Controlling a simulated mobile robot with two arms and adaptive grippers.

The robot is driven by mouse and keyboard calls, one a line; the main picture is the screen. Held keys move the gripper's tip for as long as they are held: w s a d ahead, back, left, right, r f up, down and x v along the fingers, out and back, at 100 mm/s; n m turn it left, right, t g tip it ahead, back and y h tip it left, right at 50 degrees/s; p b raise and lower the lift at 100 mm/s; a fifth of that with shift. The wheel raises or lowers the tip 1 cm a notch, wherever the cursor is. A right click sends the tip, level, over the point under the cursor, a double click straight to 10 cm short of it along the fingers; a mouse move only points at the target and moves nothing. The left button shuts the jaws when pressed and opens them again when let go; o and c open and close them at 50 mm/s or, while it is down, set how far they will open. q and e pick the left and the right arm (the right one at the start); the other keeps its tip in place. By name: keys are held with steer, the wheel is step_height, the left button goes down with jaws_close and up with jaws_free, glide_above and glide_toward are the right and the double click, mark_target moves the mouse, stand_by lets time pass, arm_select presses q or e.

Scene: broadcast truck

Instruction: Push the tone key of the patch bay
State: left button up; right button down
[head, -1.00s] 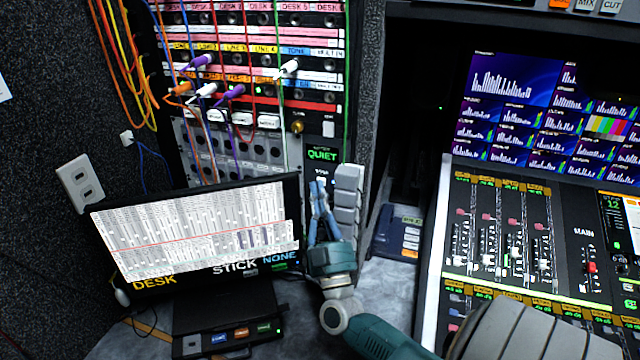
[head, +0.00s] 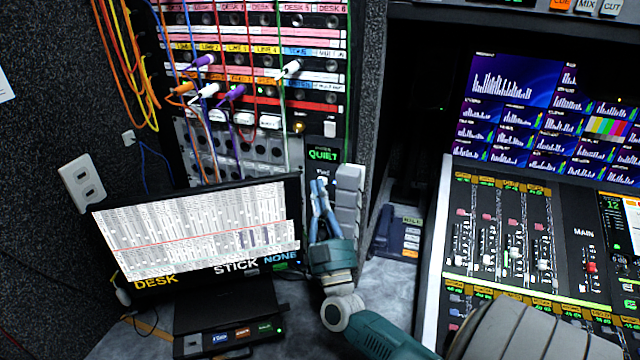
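The patch bay (head: 265,66) fills the upper left, with coloured label strips, sockets and several plugged cords. At its lower right is a dark panel with a green display reading QUIET (head: 322,155). A small light key (head: 322,174), its label too small to read surely, sits just below that display. My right gripper (head: 319,183) points up at this key from below, with its fingertips close together over or just beside it. I cannot tell whether they touch it. Nothing shows between the fingers. My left gripper is not in view.
A monitor (head: 200,232) with a table of text stands left of my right gripper, above a small dark box (head: 228,336). A mixing desk (head: 540,240) with faders lies to the right.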

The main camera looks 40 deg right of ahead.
steer(key=shift+d+r, duration=0.15)
steer(key=shift+d, duration=0.1)
steer(key=shift+s, duration=0.1)
steer(key=shift+p, duration=0.3)
steer(key=shift+f, duration=0.2)
steer(key=shift+s+a, duration=0.1)
steer(key=shift+s, duration=0.05)
steer(key=s+a+p, duration=0.2)
steer(key=s+a, duration=0.1)
steer(key=a, duration=0.2)
steer(key=shift+a, duration=0.15)
steer(key=shift+f, duration=0.1)
stand_by(0.6)
